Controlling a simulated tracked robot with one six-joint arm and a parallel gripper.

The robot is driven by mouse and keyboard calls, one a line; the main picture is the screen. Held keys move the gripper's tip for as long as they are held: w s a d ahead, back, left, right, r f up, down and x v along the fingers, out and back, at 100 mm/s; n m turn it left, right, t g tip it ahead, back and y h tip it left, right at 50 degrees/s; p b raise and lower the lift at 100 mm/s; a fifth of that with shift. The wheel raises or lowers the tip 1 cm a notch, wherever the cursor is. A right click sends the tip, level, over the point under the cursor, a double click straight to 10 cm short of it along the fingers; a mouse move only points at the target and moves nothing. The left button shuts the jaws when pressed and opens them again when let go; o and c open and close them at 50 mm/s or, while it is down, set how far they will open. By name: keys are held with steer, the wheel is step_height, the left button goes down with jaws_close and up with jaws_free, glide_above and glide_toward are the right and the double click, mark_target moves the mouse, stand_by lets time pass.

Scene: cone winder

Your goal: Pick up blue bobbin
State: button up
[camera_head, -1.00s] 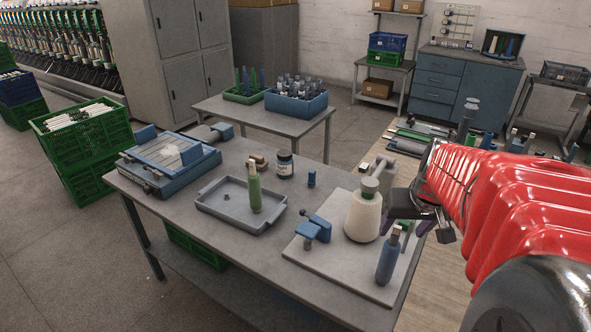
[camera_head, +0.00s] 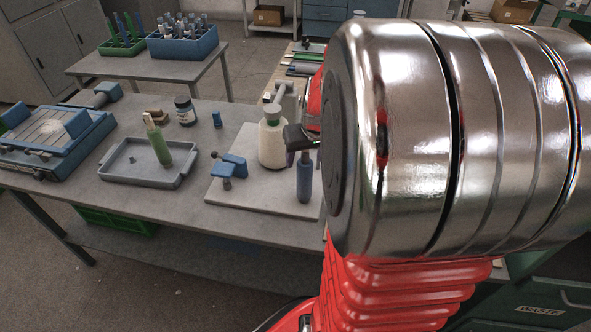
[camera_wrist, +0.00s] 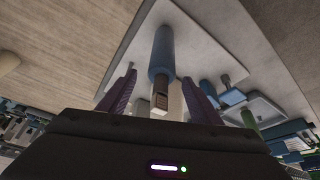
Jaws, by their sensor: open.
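The blue bobbin (camera_head: 304,182) stands upright near the right side of a pale board (camera_head: 240,198) on the workbench. My gripper (camera_head: 293,157) is right by the bobbin's top, its dark body overlapping the bobbin's upper end in the head view. In the wrist view, the blue bobbin (camera_wrist: 162,55) appears between the two purple fingers of my gripper (camera_wrist: 159,78), which are open. A gap shows on each side of the bobbin. Its pale wooden-looking tip points toward the gripper body. My arm hides the area right of the bobbin in the head view.
A grey tray (camera_head: 125,176) with a green bobbin (camera_head: 158,145) is further left. A dark jar (camera_head: 184,112) and small blue piece (camera_head: 217,120) stand behind.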

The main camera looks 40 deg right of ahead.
steer(key=shift+x, duration=2.5)
steer(key=shift+a, duration=0.1)
steer(key=c, duration=1)
steer(key=shift+r, duration=0.15)
step_height(320, 180, up, 10)
steer(key=shift+f, duration=0.1)
